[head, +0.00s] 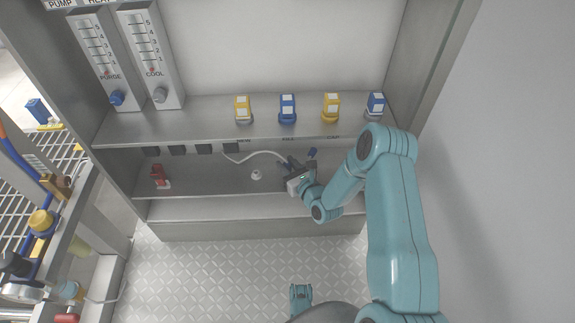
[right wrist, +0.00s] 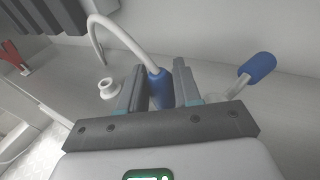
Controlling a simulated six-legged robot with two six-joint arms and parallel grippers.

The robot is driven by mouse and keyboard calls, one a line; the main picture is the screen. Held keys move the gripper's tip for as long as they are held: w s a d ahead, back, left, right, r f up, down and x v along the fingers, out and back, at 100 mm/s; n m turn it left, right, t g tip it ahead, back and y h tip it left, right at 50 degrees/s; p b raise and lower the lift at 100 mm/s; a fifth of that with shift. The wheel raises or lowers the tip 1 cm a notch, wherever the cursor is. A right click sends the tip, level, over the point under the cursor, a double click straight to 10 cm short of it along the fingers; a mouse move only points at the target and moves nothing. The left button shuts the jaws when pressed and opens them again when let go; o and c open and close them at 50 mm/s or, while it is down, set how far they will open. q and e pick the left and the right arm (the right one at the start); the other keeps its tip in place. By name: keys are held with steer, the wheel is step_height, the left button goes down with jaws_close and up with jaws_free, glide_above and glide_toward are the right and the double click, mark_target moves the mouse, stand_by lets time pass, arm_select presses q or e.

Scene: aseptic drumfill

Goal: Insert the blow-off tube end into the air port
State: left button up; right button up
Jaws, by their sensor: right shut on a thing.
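The blow-off tube (head: 255,154) is a thin white hose that curves out from below the upper ledge. In the right wrist view its white length (right wrist: 103,27) arches over to a blue sleeve (right wrist: 161,88) at its end. My right gripper (head: 290,168) is shut on this blue sleeve, which sits between the two fingers (right wrist: 158,92). The sleeve's lower tip is hidden by the gripper. A small white round fitting with a hole, which looks like the air port (head: 256,175), stands on the lower shelf left of the gripper. It also shows in the right wrist view (right wrist: 108,88), apart from the tube end.
A blue-capped lever (right wrist: 258,67) rises close to the right of the gripper. A red valve (head: 159,176) stands at the left of the lower shelf (head: 210,180). Yellow and blue blocks (head: 288,108) stand on the upper ledge, with dark square parts (head: 204,148) below its edge.

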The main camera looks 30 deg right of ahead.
steer(key=o, duration=1.1)
steer(key=shift+d, duration=0.1)
